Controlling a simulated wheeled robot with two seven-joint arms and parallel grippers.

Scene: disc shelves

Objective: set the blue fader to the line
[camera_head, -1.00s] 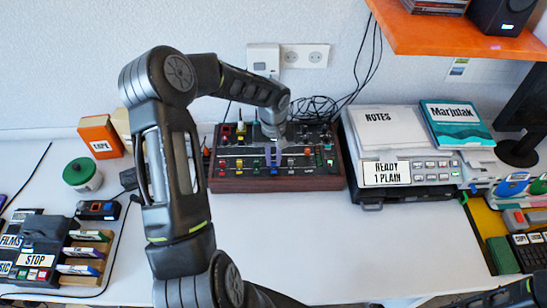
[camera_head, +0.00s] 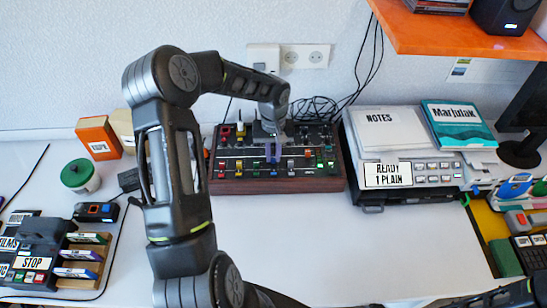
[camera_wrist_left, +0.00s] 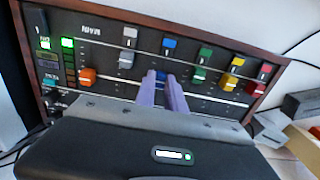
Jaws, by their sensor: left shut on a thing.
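My left gripper (camera_head: 272,158) reaches down over the mixer panel (camera_head: 262,186), its pale purple fingers upright at one fader slot. In the left wrist view the fingers (camera_wrist_left: 168,92) are shut on the blue fader (camera_wrist_left: 161,75), of which only a small piece shows between them. A white line (camera_wrist_left: 117,82) runs across the panel and passes behind the fingers. Whether the fader stands exactly on it is hidden. A blue square (camera_wrist_left: 169,43) marks the end of that slot. My right gripper is not in view.
Beside the blue slot are a grey fader (camera_wrist_left: 126,59) and a green fader (camera_wrist_left: 199,75), close to the fingers. An orange fader (camera_wrist_left: 87,77) is farther left. A printer-like machine (camera_head: 400,172) stands right of the mixer.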

